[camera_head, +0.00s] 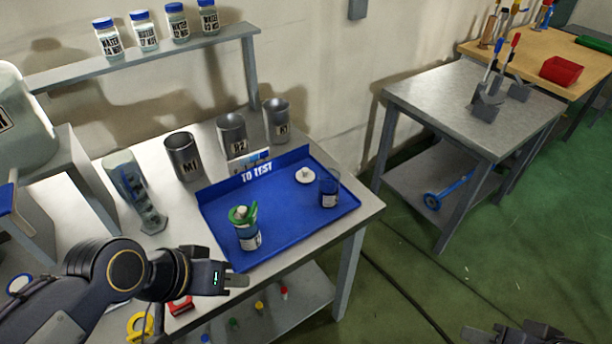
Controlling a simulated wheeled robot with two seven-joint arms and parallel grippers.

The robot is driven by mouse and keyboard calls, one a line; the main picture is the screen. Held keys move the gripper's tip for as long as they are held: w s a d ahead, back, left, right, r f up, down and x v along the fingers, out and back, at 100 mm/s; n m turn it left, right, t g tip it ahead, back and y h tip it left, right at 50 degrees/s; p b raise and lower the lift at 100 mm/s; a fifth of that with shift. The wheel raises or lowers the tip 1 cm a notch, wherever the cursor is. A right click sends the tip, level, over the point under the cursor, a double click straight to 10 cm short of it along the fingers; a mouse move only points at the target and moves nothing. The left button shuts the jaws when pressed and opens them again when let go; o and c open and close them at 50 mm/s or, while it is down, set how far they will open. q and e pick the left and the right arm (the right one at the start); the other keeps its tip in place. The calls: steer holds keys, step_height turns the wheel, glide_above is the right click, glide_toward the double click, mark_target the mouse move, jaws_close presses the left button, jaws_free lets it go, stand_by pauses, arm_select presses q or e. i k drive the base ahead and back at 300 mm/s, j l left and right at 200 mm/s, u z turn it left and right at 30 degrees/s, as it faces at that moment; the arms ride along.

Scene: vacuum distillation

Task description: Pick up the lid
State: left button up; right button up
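A small round white lid (305,176) with a raised knob lies on the blue "TO TEST" tray (222,193), toward its back right. Another labelled jar (249,238), with a green clip and a pale top, stands at the tray's front left. My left gripper (236,281) is in front of the tray's near left corner, apart from the lid. Its fingers show nearly edge-on, so their opening is unclear; I see nothing held. My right gripper (510,333) is partly cut off at the bottom right edge, away from the table.
Several metal beakers (183,156) stand behind the tray, and a glass cylinder (133,190) stands to its left. A shelf (150,66) with several bottles runs along the wall. A second metal table (470,95) stands right, across a gap of green floor.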

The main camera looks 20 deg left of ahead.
mark_target(304, 176)
steer(key=u, duration=0.4)
steer(key=i+l+u, duration=0.1)
steer(key=l+u, duration=0.25)
steer(key=i+l+u, duration=0.1)
steer(key=l+u, duration=0.45)
steer(key=u, duration=0.15)
steer(key=i+l, duration=0.15)
steer(key=l, duration=0.35)
steer(key=i+l+u, duration=0.15)
steer(key=l, duration=0.35)
steer(key=i+l, duration=0.1)
steer(key=l, duration=0.4)
steer(key=i+l+u, duration=0.15)
steer(key=l, duration=0.85)
steer(key=i+u, duration=0.05)
